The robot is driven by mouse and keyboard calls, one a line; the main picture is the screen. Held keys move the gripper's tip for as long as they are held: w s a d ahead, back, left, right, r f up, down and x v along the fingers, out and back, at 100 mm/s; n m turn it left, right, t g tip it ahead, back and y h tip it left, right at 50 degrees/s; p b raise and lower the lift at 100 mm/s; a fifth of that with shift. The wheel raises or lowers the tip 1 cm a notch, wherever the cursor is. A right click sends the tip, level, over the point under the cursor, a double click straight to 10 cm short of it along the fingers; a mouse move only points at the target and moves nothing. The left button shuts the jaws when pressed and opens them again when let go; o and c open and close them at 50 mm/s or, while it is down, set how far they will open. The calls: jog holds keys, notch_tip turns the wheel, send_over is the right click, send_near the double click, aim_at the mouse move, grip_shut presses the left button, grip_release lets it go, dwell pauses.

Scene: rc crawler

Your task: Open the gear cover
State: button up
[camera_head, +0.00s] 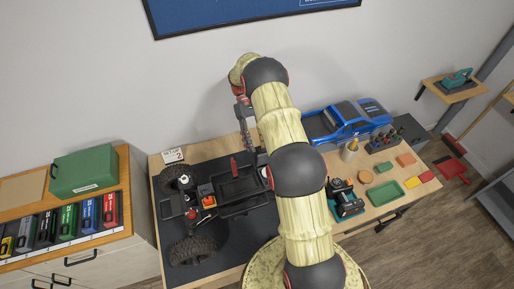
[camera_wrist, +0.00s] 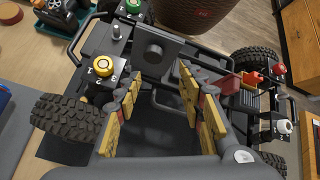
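The crawler chassis (camera_head: 238,190) lies on the dark mat, with its big wheels and black frame showing. In the wrist view, a dark grey block with a round mark (camera_wrist: 154,46) sits on the chassis beyond the fingertips. I cannot tell surely which part is the gear cover. My gripper (camera_wrist: 160,78) points at the chassis from above. Its two yellow and grey fingers are spread, with nothing seen between them. In the head view, my gripper (camera_head: 246,138) hangs behind the chassis, partly hidden by my arm. Contact with the chassis cannot be told.
Red and white knobs are at the right. A green box (camera_head: 84,172) stands left.

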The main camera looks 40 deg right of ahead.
jog(key=v, duration=1)
